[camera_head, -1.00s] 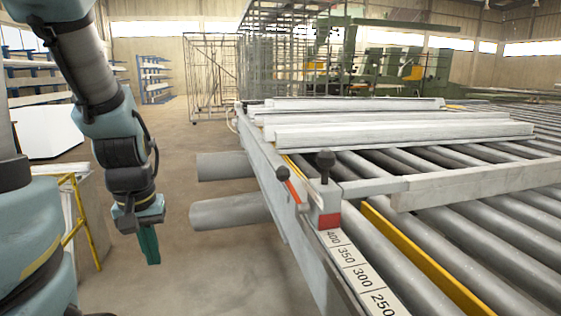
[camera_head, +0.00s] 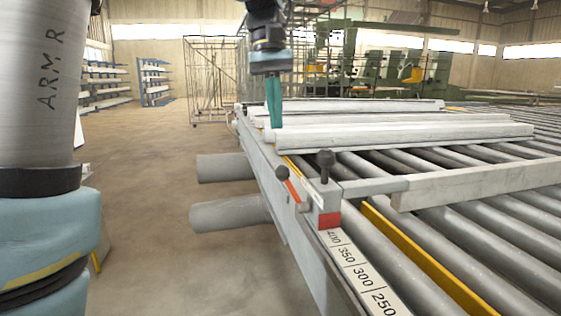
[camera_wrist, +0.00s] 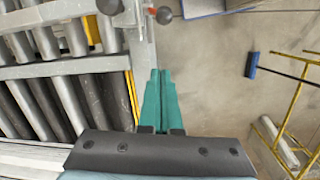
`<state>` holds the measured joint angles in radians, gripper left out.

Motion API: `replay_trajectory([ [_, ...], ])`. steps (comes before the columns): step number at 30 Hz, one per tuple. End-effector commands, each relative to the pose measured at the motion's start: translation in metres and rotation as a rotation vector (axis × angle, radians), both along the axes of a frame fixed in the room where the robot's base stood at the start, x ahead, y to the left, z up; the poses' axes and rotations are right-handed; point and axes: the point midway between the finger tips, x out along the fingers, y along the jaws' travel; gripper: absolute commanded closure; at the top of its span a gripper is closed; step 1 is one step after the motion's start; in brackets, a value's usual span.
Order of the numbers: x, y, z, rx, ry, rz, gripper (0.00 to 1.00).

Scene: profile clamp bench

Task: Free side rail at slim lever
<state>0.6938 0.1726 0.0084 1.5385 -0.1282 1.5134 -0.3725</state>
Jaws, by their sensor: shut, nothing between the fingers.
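The slim lever (camera_head: 289,186) is a thin orange-red arm with a dark ball knob, tilted on the bench's near-left edge. Its knob (camera_wrist: 164,15) shows near the top of the wrist view. A thicker upright lever (camera_head: 325,168) with a dark knob stands to its right above a red block. A pale bar (camera_head: 475,184), apparently the side rail, lies across the rollers and joins that mount. My gripper (camera_head: 273,126), with teal fingers, is shut and empty, pointing down. It appears above the slim lever's knob in the head view; the fingertips (camera_wrist: 160,72) are apart from the knob.
Several pale profiles (camera_head: 390,133) lie on the rollers behind the levers. A number scale (camera_head: 362,277) runs along the near edge. Two round tubes (camera_head: 228,213) jut out on the left. A yellow frame (camera_wrist: 291,112) and a blue-headed broom (camera_wrist: 252,65) are on the floor side.

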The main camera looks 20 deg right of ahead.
Motion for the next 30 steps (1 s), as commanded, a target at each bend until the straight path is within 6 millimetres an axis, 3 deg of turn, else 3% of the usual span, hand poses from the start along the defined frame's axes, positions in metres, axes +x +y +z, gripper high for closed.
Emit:
replay_trajectory([
  [8, -0.001, 0.000, -0.009, 0.002, 0.002, 0.000, 1.00],
  [23, -0.015, -0.003, -0.102, 0.003, 0.002, 0.000, 1.00],
  [24, -0.022, -0.001, -0.092, -0.001, -0.003, -0.001, 1.00],
  [30, -0.042, 0.006, -0.083, -0.001, -0.003, 0.000, 1.00],
])
